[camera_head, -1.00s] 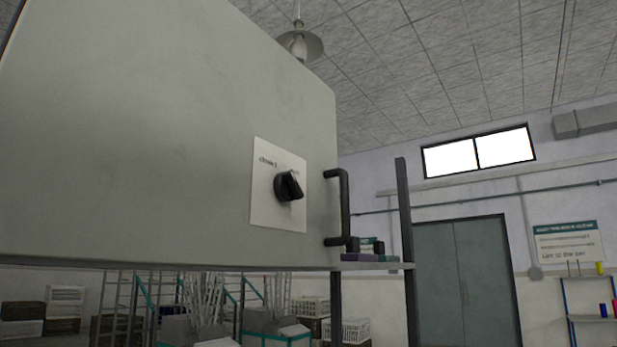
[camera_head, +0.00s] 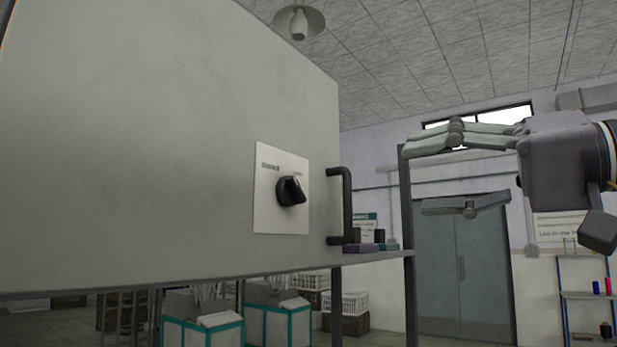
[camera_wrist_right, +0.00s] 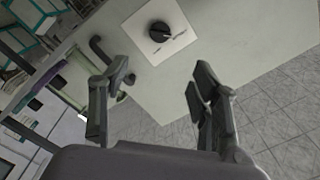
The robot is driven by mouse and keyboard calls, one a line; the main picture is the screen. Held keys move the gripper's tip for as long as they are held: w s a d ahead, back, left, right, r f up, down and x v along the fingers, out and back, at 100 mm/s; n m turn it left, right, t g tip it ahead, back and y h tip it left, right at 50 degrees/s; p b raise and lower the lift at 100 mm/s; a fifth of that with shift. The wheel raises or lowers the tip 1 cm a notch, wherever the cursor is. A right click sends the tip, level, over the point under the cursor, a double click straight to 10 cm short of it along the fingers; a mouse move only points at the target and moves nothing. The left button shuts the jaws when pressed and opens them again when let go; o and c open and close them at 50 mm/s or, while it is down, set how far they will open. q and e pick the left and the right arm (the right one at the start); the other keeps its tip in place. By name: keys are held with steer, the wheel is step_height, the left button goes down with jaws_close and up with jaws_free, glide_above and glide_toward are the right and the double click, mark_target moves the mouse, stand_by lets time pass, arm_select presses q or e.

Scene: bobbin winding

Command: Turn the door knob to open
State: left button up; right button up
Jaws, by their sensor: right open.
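A black rotary knob (camera_head: 290,191) sits on a white square plate (camera_head: 268,214) on the pale grey cabinet door (camera_head: 130,140) in the head view. A black bar handle (camera_head: 346,205) stands at the door's right edge. My right gripper (camera_head: 415,178) is open and empty, in from the right, to the right of the handle and apart from it. In the right wrist view the knob (camera_wrist_right: 159,31) lies beyond the open fingers (camera_wrist_right: 155,85), and the handle (camera_wrist_right: 101,50) is near the left finger. My left gripper is not in view.
A shelf (camera_head: 375,256) with small boxes and a dark upright post (camera_head: 407,225) stand just right of the door, close to my right gripper. Crates (camera_head: 352,304) and teal-edged bins (camera_head: 278,325) are below. Grey double doors (camera_head: 463,262) are far behind.

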mark_target(301, 189)
steer(key=shift+t, duration=0.3)
steer(key=p+x, duration=0.5)
steer(key=x, duration=1.2)
steer(key=shift+p, duration=0.4)
steer(key=c, duration=1.1)
steer(key=shift+c, duration=0.2)
